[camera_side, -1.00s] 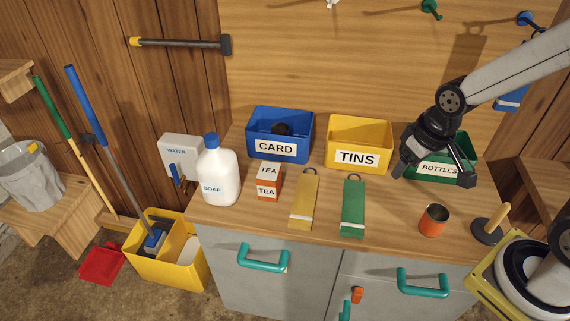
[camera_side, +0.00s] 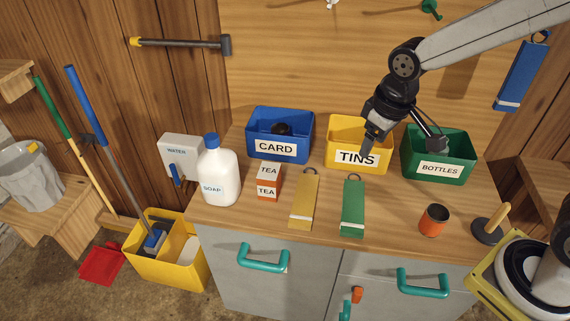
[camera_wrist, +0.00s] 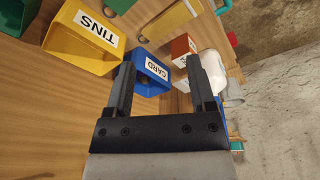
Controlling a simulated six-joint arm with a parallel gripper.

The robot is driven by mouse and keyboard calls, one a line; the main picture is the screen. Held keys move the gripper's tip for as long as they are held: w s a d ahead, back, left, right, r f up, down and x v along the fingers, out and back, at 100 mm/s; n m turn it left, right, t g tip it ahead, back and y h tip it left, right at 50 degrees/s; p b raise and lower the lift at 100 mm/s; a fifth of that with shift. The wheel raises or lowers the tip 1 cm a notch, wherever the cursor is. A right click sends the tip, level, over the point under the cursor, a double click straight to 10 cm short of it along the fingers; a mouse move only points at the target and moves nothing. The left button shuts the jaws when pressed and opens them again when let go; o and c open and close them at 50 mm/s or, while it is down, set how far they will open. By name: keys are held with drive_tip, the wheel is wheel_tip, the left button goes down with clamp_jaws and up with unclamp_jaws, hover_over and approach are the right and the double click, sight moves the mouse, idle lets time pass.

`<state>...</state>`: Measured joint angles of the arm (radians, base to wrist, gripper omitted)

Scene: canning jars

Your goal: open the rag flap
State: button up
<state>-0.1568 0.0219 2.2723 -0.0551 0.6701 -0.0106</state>
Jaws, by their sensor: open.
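No flap marked for rags is readable in these views. The grey cabinet below the worktop has a left front panel (camera_side: 232,285) with a teal handle (camera_side: 263,260) and a right front panel (camera_side: 385,300) with another teal handle (camera_side: 422,285). An orange knob (camera_side: 357,295) sits at the right panel's left side. The panels look closed; their lower parts are cut off. My gripper (camera_side: 403,147) is open and empty, above the worktop at the yellow TINS bin (camera_side: 343,172) and the green BOTTLES bin (camera_side: 436,183). The wrist view shows its spread fingers (camera_wrist: 159,66) with nothing between them.
A blue CARD bin (camera_side: 275,150), soap bottle (camera_side: 219,175), tea box (camera_side: 268,181), yellow strip (camera_side: 304,203), green strip (camera_side: 353,210) and orange cup (camera_side: 433,220) stand or lie on the worktop. A plunger-like tool (camera_side: 490,228) is at the right.

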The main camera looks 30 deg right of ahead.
drive_tip(key=w+a+n, duration=0.4)
drive_tip(key=w+a, duration=0.3)
drive_tip(key=a, duration=0.5)
drive_tip(key=n+h, duration=0.2)
hover_over(264, 264)
drive_tip(key=s, duration=0.1)
drive_tip(key=f, duration=0.1)
wheel_tip(264, 264, down, 32)
drive_tip(key=a, duration=0.1)
drive_tip(key=shift+f, duration=0.2)
drive_tip(key=shift+f, duration=0.15)
drive_tip(key=shift+g+y, duration=0.3)
drive_tip(key=shift+w+d+f, duration=0.15)
drive_tip(key=shift+f, duration=1.05)
drive_tip(key=shift+w+d+f, duration=0.15)
drive_tip(key=shift+f, duration=1.1)
drive_tip(key=shift+w+d+f, duration=0.15)
drive_tip(key=shift+f, duration=1.05)
clamp_jaws()
